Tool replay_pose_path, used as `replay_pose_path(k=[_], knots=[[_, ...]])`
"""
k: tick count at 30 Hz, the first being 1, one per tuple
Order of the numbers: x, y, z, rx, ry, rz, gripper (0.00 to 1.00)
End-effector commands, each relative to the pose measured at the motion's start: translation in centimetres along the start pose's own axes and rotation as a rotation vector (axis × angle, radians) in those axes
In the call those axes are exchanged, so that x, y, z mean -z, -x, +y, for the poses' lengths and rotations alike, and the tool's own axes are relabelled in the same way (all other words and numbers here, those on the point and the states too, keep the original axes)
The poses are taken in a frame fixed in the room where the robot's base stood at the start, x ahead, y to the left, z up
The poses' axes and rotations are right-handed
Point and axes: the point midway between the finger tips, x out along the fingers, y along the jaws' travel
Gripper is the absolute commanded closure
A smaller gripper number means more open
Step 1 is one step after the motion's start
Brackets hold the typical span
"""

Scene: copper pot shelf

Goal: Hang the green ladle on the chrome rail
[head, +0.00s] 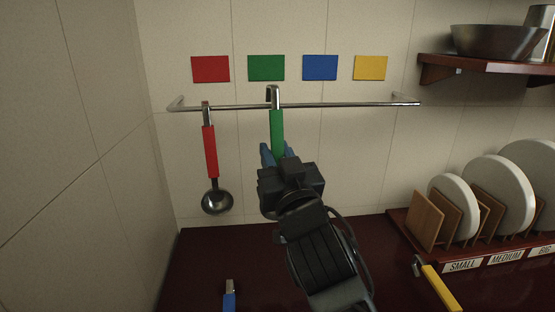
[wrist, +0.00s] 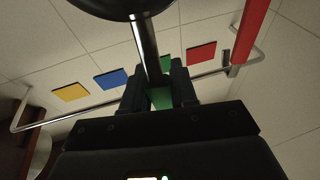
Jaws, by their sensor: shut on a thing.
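The chrome rail (head: 340,104) runs along the tiled wall in the head view and shows in the wrist view (wrist: 90,110). My gripper (head: 277,158) is shut on the green ladle (head: 277,128), holding it upright by the green handle. The ladle's hook is at the rail's height, below the green card (head: 266,68); I cannot tell whether it rests on the rail. My gripper hides the ladle's lower part in the head view. In the wrist view the dark bowl (wrist: 110,5) and metal stem (wrist: 147,50) show close to the camera.
A red ladle (head: 210,152) hangs on the rail at left. Red, blue (head: 320,68) and yellow (head: 370,68) cards are on the wall. A blue handle (head: 229,301) and a yellow handle (head: 440,288) lie below. A plate rack (head: 480,262) and a shelf (head: 490,64) are at right.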

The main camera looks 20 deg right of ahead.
Motion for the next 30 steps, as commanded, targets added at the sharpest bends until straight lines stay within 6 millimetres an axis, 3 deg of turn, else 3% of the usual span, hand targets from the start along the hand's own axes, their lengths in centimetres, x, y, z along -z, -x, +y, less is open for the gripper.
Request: replay_pose_path(k=[13,21,30], knots=[[-0.9,-3.1,0.7,-0.002,0.000,0.001,1.00],[-2.9,-2.4,0.6,-0.001,0.000,0.001,1.00],[-3.7,-2.1,0.6,-0.001,0.000,0.001,1.00]])
